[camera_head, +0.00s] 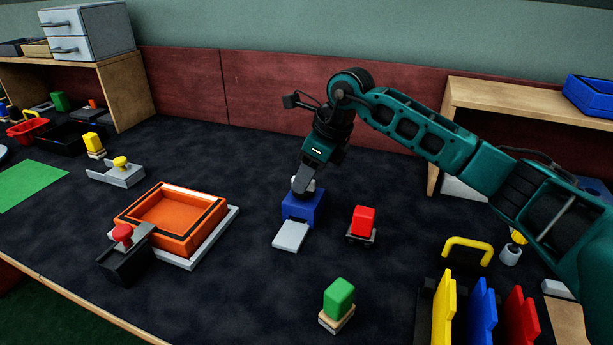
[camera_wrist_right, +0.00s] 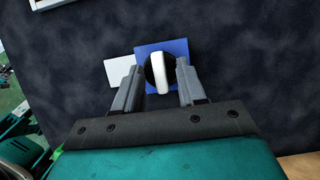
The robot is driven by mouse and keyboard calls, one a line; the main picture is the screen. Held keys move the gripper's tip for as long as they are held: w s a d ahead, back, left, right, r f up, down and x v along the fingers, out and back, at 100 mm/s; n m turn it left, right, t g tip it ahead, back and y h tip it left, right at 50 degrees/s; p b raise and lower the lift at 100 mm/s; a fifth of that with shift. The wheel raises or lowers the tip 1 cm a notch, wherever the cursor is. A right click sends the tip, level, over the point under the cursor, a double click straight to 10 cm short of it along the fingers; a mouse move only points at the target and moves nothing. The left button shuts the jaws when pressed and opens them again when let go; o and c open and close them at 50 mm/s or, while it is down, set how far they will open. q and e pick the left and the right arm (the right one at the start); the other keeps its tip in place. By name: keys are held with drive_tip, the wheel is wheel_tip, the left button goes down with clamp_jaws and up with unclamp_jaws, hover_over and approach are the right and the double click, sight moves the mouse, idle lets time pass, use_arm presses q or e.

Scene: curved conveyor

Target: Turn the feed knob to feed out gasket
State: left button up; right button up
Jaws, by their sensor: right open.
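The feed knob (camera_wrist_right: 160,72) is black with a white grip bar and sits on a blue feeder box (camera_head: 303,208). A light grey plate (camera_head: 291,236) sticks out at the front of the box, and it also shows in the right wrist view (camera_wrist_right: 119,71). My right gripper (camera_head: 302,184) points down over the box. In the right wrist view its two fingers (camera_wrist_right: 158,82) are open, one on each side of the knob, with gaps to the white bar. The gripper partly hides the knob in the head view. I see no separate gasket. My left gripper is not in view.
A red block (camera_head: 363,221) on a dark base stands just right of the feeder. An orange tray (camera_head: 206,230) is to the left, with a red-knobbed black fixture (camera_head: 125,257). A green block (camera_head: 338,298) and upright coloured plates (camera_head: 481,312) are in front. Bare mat surrounds the feeder.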

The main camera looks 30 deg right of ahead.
drive_tip(key=shift+f, duration=0.1)
drive_tip(key=shift+c, duration=0.4)
drive_tip(key=shift+c, duration=0.8)
clamp_jaws()
